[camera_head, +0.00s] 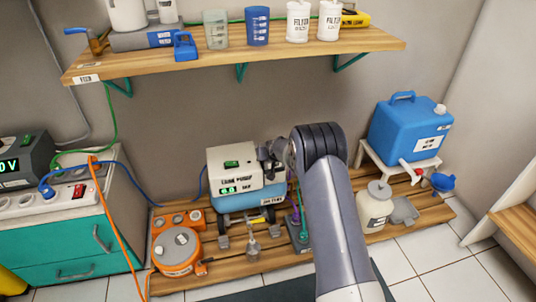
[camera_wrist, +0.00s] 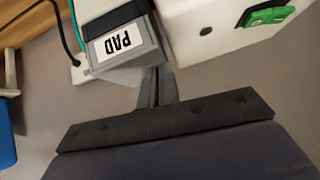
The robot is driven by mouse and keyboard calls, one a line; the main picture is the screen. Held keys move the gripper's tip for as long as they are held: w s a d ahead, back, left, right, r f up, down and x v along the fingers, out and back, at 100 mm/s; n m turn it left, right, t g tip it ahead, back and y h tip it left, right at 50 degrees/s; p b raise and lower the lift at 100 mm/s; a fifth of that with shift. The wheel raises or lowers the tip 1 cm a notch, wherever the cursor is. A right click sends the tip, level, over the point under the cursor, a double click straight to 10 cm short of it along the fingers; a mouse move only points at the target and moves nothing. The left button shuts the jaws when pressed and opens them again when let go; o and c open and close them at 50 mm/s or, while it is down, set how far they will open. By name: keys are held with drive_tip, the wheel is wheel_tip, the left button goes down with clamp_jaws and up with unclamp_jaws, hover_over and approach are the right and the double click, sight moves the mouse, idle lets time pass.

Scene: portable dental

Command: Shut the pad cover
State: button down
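In the wrist view, a dark grey cover (camera_wrist: 126,46) with a white label reading PAD is at upper left, upside down in the picture. Light casing parts show around it, and I cannot tell how far the cover is open. My gripper (camera_wrist: 155,78) points up at its right edge; the narrow dark fingers look closed together with nothing visible between them. Whether they touch the cover is unclear. In the head view, my gripper (camera_head: 268,156) is beside the right side of the white pump unit (camera_head: 228,180); my arm blocks the area behind it, and I cannot make out the cover there.
The pump unit's green switch (camera_wrist: 265,16) shows at right in the wrist view. The wooden shelf (camera_head: 240,62) with cups and jars hangs above. On the low wooden platform are an orange round device (camera_head: 176,252), a white bottle (camera_head: 375,210) and a blue canister (camera_head: 410,132) on a stand.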

drive_tip(key=shift+s+a+f, duration=0.25)
drive_tip(key=shift+f, duration=0.3)
drive_tip(key=shift+w+r, duration=0.1)
drive_tip(key=shift+r, duration=0.2)
wheel_tip(320, 180, up, 5)
drive_tip(key=shift+p, duration=1.05)
drive_tip(key=v, duration=0.9)
drive_tip(key=shift+s, duration=0.3)
drive_tip(key=shift+w+a, duration=0.1)
